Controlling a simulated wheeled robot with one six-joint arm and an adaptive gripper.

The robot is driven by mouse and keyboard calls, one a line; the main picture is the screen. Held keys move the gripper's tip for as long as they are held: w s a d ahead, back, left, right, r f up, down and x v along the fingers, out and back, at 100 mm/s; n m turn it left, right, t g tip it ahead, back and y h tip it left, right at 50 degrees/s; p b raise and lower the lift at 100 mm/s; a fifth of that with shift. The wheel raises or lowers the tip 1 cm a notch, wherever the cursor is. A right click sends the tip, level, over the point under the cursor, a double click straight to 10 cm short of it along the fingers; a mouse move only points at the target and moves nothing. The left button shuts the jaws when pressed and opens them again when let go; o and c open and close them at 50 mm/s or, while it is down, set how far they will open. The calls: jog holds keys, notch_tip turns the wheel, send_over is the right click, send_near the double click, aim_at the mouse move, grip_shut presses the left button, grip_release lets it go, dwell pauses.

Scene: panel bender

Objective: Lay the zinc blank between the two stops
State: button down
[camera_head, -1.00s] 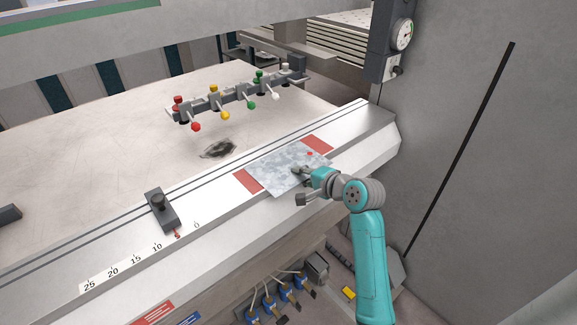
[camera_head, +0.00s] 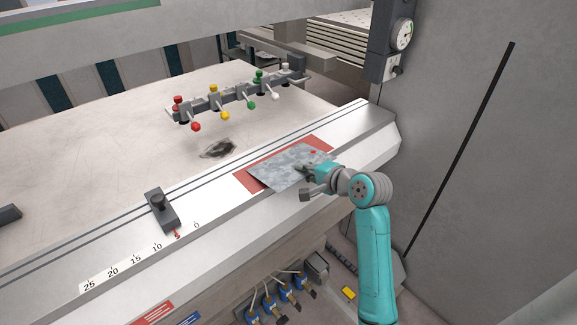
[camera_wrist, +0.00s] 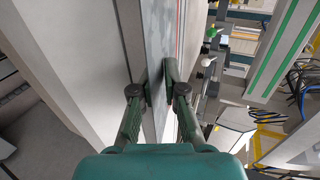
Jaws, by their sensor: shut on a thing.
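The zinc blank (camera_head: 282,170) is a thin mottled grey plate with a small red mark near its right end. My gripper (camera_head: 308,170) is shut on its near right edge. In the wrist view the blank (camera_wrist: 160,112) shows edge-on between the two fingers (camera_wrist: 155,78). The blank is over a red patch (camera_head: 243,181) on the pale front ledge, and looks tilted. Red shows along its far side and left end. I cannot tell whether it touches the ledge. I cannot make out which parts are the two stops.
A dark block with a knob (camera_head: 161,213) sits on the ledge by a number scale (camera_head: 112,272), left of the blank. A rail with coloured knobs (camera_head: 240,97) stands behind, near a black smudge (camera_head: 218,148). A grey wall (camera_head: 480,150) rises at right.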

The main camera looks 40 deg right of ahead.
jog(key=f+v, duration=0.1)
jog(key=v, duration=0.5)
jog(key=shift+s, duration=0.3)
jog(key=shift+f, duration=0.1)
jog(key=s+r, duration=0.6)
jog(key=r, duration=0.6)
dwell(0.9)
jog(key=shift+d+r, duration=0.1)
dwell(0.4)
